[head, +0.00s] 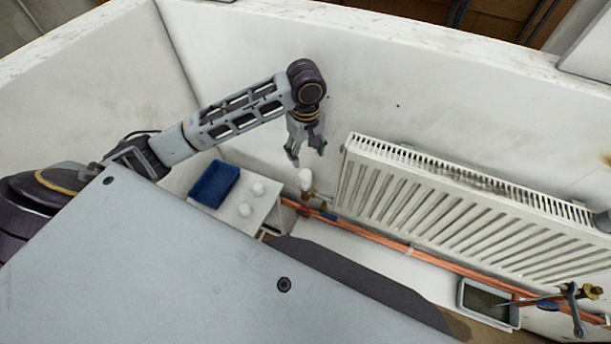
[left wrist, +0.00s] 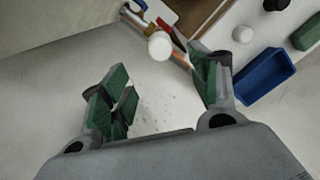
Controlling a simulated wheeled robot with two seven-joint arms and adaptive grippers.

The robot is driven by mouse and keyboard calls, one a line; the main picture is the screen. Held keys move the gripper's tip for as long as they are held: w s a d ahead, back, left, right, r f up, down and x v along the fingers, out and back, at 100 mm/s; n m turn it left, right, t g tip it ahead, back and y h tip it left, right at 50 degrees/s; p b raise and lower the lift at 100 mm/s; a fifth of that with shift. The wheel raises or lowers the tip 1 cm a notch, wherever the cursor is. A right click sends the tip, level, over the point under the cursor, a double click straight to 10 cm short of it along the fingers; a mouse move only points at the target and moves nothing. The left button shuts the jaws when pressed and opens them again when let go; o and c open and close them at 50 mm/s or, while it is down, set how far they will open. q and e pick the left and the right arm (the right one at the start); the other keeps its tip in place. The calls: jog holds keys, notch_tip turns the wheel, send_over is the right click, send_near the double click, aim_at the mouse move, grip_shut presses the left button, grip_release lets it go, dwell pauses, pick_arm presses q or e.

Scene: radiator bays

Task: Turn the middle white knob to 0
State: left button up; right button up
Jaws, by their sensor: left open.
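A white knob (head: 305,179) sits on a brass valve at the lower left corner of the radiator (head: 440,205). The knob also shows in the left wrist view (left wrist: 160,46), beyond and between my fingers. Its number marks are too small to read. My left gripper (head: 307,152) is open and empty, pointing down near this knob and apart from it. In the left wrist view its green-padded fingers (left wrist: 163,80) are spread. Several loose white pieces, one of them a round white piece (head: 258,188), stand on the small white table. My right gripper is not in view.
A blue tray (head: 214,184) lies on the small white table (head: 262,208) left of the valve. Copper pipes (head: 375,235) run below the radiator. A grey tray (head: 487,304) sits at lower right, beside a brass fitting. White walls enclose the bay.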

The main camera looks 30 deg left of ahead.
aim_at(305, 173)
pick_arm(q)
notch_tip(305, 173, down, 13)
jog(key=shift+p, duration=0.55)
dwell(0.4)
jog(key=c, duration=1)
